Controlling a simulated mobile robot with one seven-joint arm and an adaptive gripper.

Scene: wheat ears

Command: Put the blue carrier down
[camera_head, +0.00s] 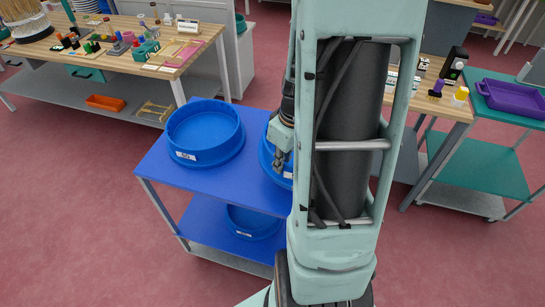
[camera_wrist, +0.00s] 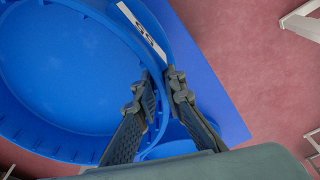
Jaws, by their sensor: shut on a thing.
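The blue carrier is a round, shallow blue tub with a white label on its wall. In the head view the carrier (camera_head: 267,157) is at the right of the blue trolley's top (camera_head: 215,180), mostly hidden behind my arm. In the wrist view the carrier (camera_wrist: 65,75) fills the left side, its label near the top. My gripper (camera_head: 279,163) is at its near wall. In the wrist view my gripper (camera_wrist: 165,85) has one finger inside and one outside, shut on the rim. I cannot tell whether the carrier's base touches the trolley top.
A second blue tub (camera_head: 205,132) stands on the trolley top to the left. Another tub (camera_head: 252,222) is on the lower shelf. A wooden workbench (camera_head: 130,40) with small items is behind left. A green trolley with a purple tray (camera_head: 510,99) stands right. Red floor is clear in front.

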